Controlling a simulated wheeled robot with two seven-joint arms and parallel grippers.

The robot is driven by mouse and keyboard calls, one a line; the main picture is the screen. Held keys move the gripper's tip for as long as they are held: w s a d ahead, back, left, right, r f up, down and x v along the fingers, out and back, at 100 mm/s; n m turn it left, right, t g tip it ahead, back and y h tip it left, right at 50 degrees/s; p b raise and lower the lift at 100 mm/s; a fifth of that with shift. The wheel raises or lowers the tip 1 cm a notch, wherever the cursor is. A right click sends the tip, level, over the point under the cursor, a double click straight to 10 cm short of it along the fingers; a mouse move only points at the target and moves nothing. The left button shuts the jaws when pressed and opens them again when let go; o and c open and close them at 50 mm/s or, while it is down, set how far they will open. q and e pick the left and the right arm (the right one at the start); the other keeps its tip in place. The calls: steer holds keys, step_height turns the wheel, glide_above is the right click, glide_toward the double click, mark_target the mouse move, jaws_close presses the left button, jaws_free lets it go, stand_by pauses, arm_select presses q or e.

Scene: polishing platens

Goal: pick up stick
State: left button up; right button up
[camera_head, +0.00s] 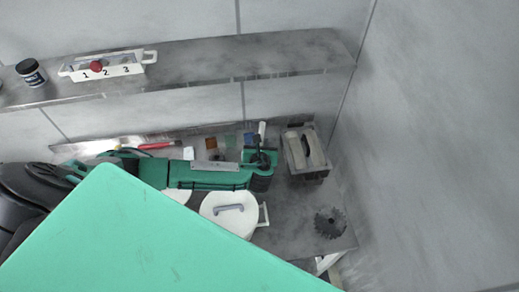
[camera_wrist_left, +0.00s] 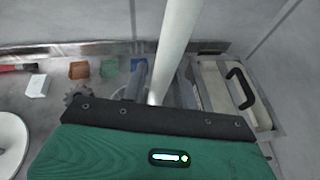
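The white stick (camera_head: 262,130) stands up at the end of my left arm in the head view. In the left wrist view the stick (camera_wrist_left: 175,45) is large, leans slightly, and runs out of the top edge; its lower end passes behind the dark edge of my green wrist. My left gripper (camera_head: 262,157) is at the stick's lower part, with grey finger parts either side of it in the wrist view. Whether the fingers touch the stick is hidden. My right gripper is not in view.
A grey block with a handle (camera_head: 306,150) stands right of my left gripper. A white round lid (camera_head: 230,213) and a dark toothed disc (camera_head: 330,222) lie nearer. A shelf (camera_head: 230,62) bears a jar (camera_head: 31,73) and a numbered rack (camera_head: 110,66). A large green surface covers the lower left.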

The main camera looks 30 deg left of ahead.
arm_select(q)
jaws_close()
steer(key=shift+r, duration=0.1)
